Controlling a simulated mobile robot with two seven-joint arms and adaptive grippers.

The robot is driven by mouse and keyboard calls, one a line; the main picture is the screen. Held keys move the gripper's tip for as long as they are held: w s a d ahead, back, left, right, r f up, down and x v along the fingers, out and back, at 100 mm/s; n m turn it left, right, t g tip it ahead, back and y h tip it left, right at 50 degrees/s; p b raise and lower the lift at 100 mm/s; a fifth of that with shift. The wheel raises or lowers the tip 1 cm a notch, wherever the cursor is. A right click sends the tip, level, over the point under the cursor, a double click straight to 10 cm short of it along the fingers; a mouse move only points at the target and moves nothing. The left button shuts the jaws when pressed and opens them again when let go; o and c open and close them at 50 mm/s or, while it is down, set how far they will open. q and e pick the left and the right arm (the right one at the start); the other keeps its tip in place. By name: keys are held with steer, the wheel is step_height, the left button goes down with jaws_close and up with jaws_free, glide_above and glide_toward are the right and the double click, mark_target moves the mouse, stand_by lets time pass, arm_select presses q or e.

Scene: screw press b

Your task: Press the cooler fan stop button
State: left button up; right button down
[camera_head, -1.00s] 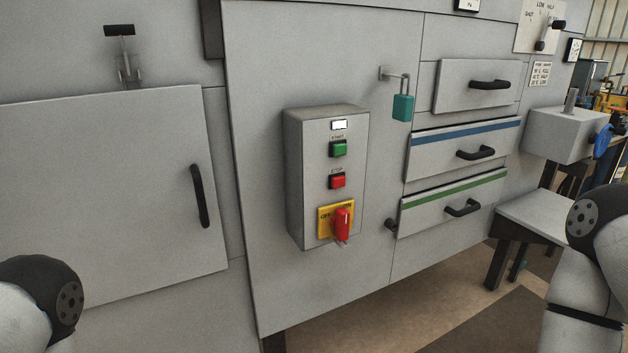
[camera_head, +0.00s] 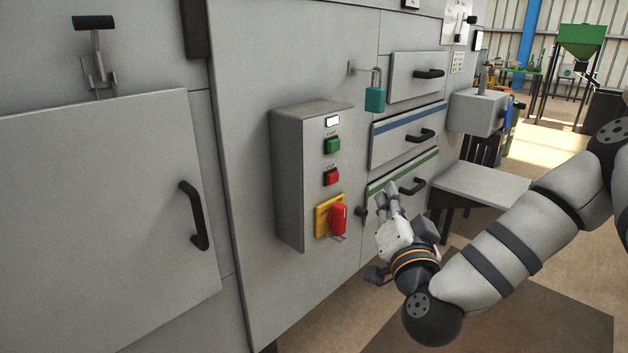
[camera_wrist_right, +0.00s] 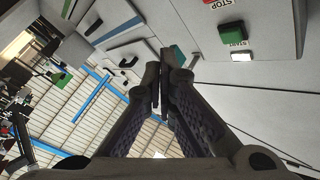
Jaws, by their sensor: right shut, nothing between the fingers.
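The control box (camera_head: 288,180) is a grey case on the machine's front panel. It carries a green start button (camera_head: 332,146), a red stop button (camera_head: 331,177) below it, and a red rotary switch (camera_head: 338,219) on a yellow plate at the bottom. My right gripper (camera_head: 387,192) is shut and empty, to the right of the box and apart from it, in front of the lowest drawer. In the right wrist view the shut fingers (camera_wrist_right: 160,75) point up, with the green button (camera_wrist_right: 233,32) and part of the red button (camera_wrist_right: 222,3) at the top. My left gripper is out of view.
A teal padlock (camera_head: 375,99) hangs at upper right of the box. Drawers with black handles (camera_head: 421,136) lie to the right. A cabinet door with a black handle (camera_head: 193,216) is on the left. A grey bench (camera_head: 482,184) stands at right.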

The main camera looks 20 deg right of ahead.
mark_target(334, 179)
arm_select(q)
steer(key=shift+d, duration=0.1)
arm_select(e)
steer(key=shift+d+r, duration=0.1)
steer(key=shift+d, duration=0.15)
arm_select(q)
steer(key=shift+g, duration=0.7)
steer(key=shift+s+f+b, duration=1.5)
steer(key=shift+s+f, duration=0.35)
arm_select(e)
steer(key=w+a, duration=0.3)
steer(key=w, duration=0.5)
steer(key=shift+a, duration=0.25)
steer(key=shift+w, duration=0.1)
steer(key=shift+w+a, duration=0.15)
steer(key=shift+w, duration=0.2)
